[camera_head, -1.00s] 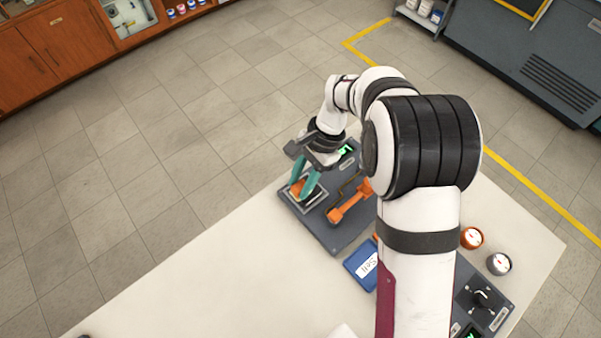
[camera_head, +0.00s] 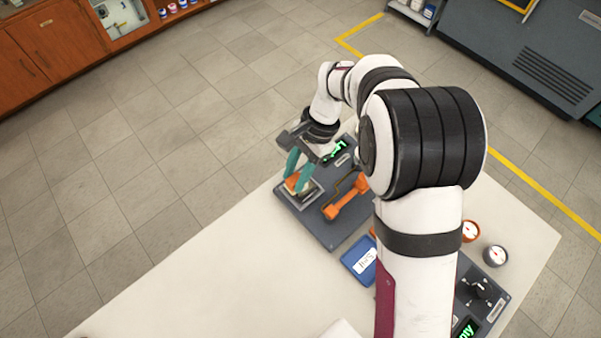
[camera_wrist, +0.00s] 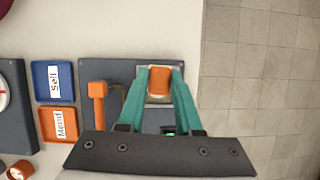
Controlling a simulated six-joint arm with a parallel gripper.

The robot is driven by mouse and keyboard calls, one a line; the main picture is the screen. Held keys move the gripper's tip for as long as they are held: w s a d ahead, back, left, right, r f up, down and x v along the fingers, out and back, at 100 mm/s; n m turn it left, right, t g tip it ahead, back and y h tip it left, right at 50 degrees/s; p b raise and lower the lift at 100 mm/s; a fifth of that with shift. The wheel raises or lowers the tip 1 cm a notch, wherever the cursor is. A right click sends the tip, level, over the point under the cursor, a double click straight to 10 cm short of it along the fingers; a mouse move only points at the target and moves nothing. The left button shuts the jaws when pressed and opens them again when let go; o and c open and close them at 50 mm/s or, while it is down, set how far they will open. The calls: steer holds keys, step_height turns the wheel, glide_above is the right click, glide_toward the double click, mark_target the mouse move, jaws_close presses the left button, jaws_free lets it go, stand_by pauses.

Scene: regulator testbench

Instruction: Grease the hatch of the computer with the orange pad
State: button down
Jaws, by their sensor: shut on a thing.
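The orange pad (camera_head: 292,184) is held between the teal fingers of my gripper (camera_head: 297,178). In the wrist view the orange pad (camera_wrist: 159,83) sits between the fingertips of my gripper (camera_wrist: 161,72). The fingers are shut on it. Below it is a light-edged square plate (camera_head: 312,198), which may be the hatch, on a dark grey panel (camera_head: 318,228) that looks like the computer. The pad and fingers hide part of the plate. I cannot tell whether the pad touches it.
An orange handle-shaped part (camera_head: 347,198) lies on the panel beside the plate. A blue tray (camera_wrist: 53,99) labelled "Sell" and an orange tray (camera_wrist: 44,122) labelled "Mend" stand nearby. A green-lit display (camera_head: 335,150) is close behind my gripper. The white table (camera_head: 200,270) is bare at the front left.

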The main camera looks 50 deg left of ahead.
mark_target(296, 178)
steer(key=shift+r, duration=3)
steer(key=w+d+r, duration=0.5)
steer(key=w+d, duration=0.3)
steer(key=d, duration=0.4)
steer(key=w+d+r, duration=0.4)
steer(key=w+d, duration=0.4)
steer(key=d, duration=0.4)
steer(key=d+r, duration=0.5)
steer(key=d, duration=0.7)
steer(key=shift+d+n, duration=0.3)
steer(key=shift+d, duration=0.05)
